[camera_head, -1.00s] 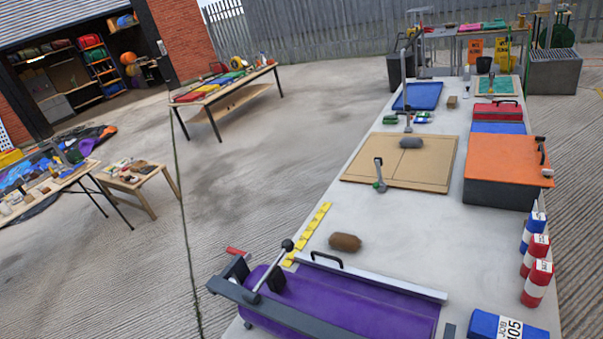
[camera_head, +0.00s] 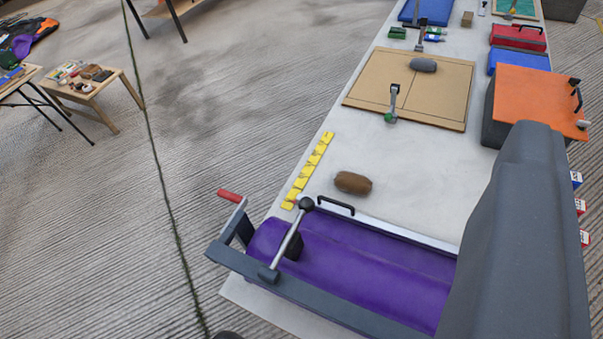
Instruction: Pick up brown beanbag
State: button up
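The brown beanbag (camera_head: 353,182) is a small rounded bundle lying on the pale grey tabletop (camera_head: 395,195). It is just behind the purple roller device and right of a yellow segmented strip. Nothing touches it that I can see. A large dark grey shape, which seems part of my own arm, fills the lower right of the view. The fingertips of my gripper do not show, so I cannot see its opening.
The purple roller device (camera_head: 370,260) with a lever and red-handled crank stands in front of the beanbag. The yellow strip (camera_head: 308,170) lies left. A brown board (camera_head: 410,85) with a grey roll lies behind. An orange-topped box (camera_head: 540,100) stands back right.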

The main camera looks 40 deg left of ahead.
aim_at(354, 183)
jog(key=u, duration=0.25)
jog(key=i, duration=1)
jog(key=z, duration=0.05)
